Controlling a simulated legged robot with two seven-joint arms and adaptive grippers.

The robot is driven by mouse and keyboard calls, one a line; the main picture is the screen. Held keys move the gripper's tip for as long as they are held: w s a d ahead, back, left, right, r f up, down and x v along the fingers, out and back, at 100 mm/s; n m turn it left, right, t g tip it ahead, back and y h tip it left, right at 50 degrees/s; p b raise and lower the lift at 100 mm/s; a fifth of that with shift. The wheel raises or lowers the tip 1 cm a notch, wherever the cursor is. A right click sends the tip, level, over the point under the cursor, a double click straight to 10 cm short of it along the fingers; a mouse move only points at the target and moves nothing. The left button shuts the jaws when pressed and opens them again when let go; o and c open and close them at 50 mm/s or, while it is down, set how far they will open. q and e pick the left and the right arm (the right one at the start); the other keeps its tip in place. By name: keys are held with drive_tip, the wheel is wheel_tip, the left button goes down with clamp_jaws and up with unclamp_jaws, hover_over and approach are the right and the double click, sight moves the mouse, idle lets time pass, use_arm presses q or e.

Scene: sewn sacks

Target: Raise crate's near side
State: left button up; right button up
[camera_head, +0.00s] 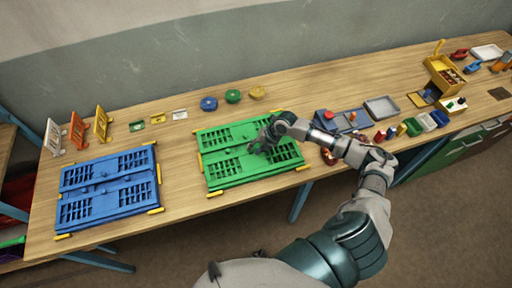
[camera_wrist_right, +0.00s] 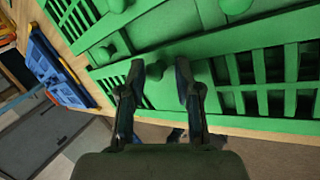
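A green folded crate (camera_head: 222,167) lies flat on the wooden table, with slotted panels and small round knobs. A blue folded crate (camera_head: 108,187) lies flat to its left. My right gripper (camera_head: 260,147) is above the right part of the green crate. In the right wrist view my right gripper (camera_wrist_right: 158,70) is open, its two dark fingers apart. A green knob (camera_wrist_right: 155,71) of the green crate (camera_wrist_right: 215,52) shows between the fingertips; I cannot tell whether they touch it. The fingers hide part of the near panel. My left gripper is not in view.
Yellow corner pieces sit around both crates. White, orange and yellow panels (camera_head: 77,130) stand at the left. Blue, green and yellow round pieces (camera_head: 233,96) lie behind the green crate. Trays and small items (camera_head: 381,107) fill the right side. The table's near edge is close to the crates.

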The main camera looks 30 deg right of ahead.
drive_tip(key=shift+s+a+r+p, duration=0.1)
drive_tip(key=shift+a+r+p, duration=0.05)
drive_tip(key=shift+r+p, duration=0.25)
drive_tip(key=shift+a+p+v, duration=0.2)
drive_tip(key=shift+p+v, duration=0.5)
drive_tip(key=shift+v, duration=0.35)
drive_tip(key=p+v, duration=0.1)
drive_tip(key=v, duration=0.1)
drive_tip(key=p+v, duration=0.2)
drive_tip(key=shift+d+f, duration=0.1)
drive_tip(key=shift+d, duration=0.25)
use_arm(q)
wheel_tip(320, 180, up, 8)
drive_tip(key=p, duration=0.2)
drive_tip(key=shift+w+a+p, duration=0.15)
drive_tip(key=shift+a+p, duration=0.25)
use_arm(e)
drive_tip(key=v, duration=1.3)
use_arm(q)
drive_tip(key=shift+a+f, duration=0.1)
use_arm(e)
drive_tip(key=shift+s+r, duration=0.1)
drive_tip(key=shift+r, duration=0.1)
